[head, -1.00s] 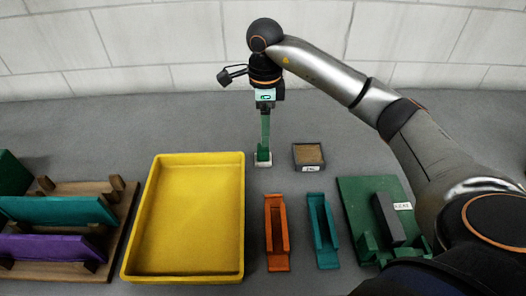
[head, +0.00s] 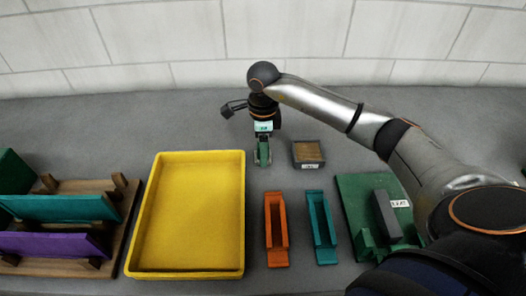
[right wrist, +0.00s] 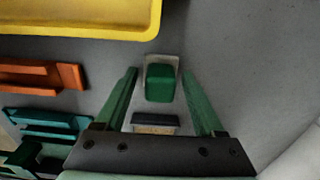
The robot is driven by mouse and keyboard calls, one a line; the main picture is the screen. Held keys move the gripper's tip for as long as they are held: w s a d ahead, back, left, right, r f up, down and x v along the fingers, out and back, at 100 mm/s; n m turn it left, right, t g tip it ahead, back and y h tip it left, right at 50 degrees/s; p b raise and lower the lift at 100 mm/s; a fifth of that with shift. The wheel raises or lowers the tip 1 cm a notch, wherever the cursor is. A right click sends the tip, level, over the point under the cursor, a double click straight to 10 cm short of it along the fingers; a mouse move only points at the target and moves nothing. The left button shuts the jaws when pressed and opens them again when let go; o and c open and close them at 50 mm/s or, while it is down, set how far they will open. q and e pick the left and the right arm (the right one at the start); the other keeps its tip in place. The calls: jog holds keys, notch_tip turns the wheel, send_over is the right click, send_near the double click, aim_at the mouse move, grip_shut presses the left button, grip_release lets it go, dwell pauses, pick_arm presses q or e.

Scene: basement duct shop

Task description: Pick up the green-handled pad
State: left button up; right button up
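The green-handled pad shows in the right wrist view as a dark green block handle (right wrist: 161,84) on a pale base (right wrist: 162,60). It stands on the grey bench. My right gripper (head: 263,161) points down over it, its green fingers largely covering the pad in the head view. In the right wrist view my right gripper (right wrist: 160,74) is open, one finger on each side of the handle with gaps between. I cannot tell how far the fingertips are above the bench. My left gripper is not in view.
A small box with a brown top (head: 308,151) stands close right of the gripper. A yellow tray (head: 151,215) lies to the left. Orange (head: 277,230) and teal (head: 321,228) holders, a green board (head: 352,188) and a wooden rack (head: 122,215) stand nearer. The bench behind is clear.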

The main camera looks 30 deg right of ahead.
jog(key=c, duration=1.1)
jog(key=shift+o, duration=0.2)
jog(key=shift+r, duration=0.15)
jog(key=shift+r, duration=0.3)
notch_tip(320, 180, up, 2)
jog(key=shift+w+r+b, duration=0.1)
jog(key=shift+r+b, duration=0.15)
jog(key=shift+b, duration=0.4)
jog(key=s+a+r, duration=0.9)
jog(key=a, duration=0.2)
jog(key=shift+r, duration=0.35)
